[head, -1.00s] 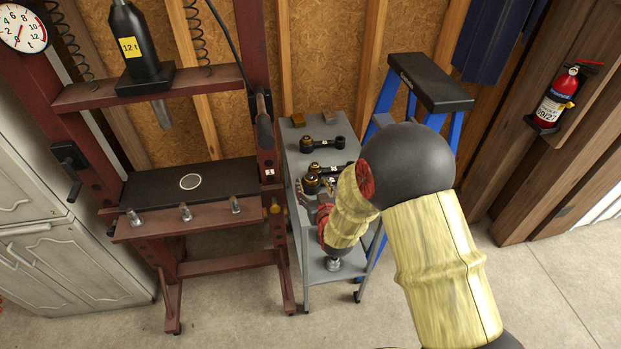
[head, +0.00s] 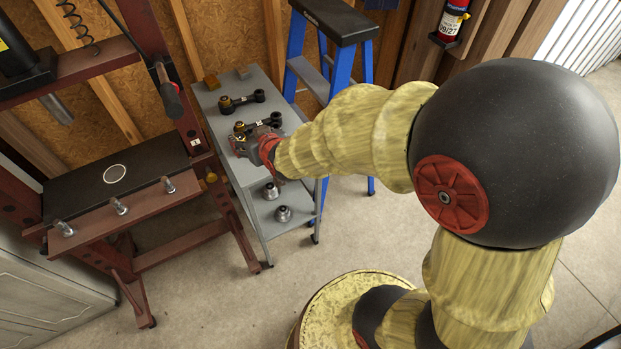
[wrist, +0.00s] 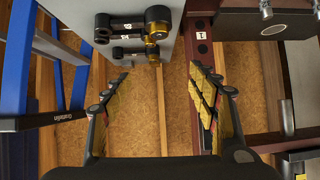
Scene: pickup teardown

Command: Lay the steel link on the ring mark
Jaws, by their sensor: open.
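Two dark links with brass-coloured ends and small white labels lie on the grey cart top: a farther link (head: 243,101) and a nearer link (head: 262,124). In the wrist view they show as an upper link (wrist: 128,27) and a lower link (wrist: 128,53). I cannot tell which is the steel link. My gripper (head: 262,148) is over the cart's near part, close to the nearer link and partly hiding that area. In the wrist view my gripper (wrist: 165,78) is open with nothing between its fingers. The ring mark (head: 115,173) is a pale circle on the press's black bed, bare.
The red press frame (head: 182,118) stands left of the cart (head: 215,122), with several bolts along its front beam (head: 120,206). A blue step ladder (head: 301,55) is close behind the cart at right. Metal parts (head: 283,213) sit on the lower shelf. The floor in front is open.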

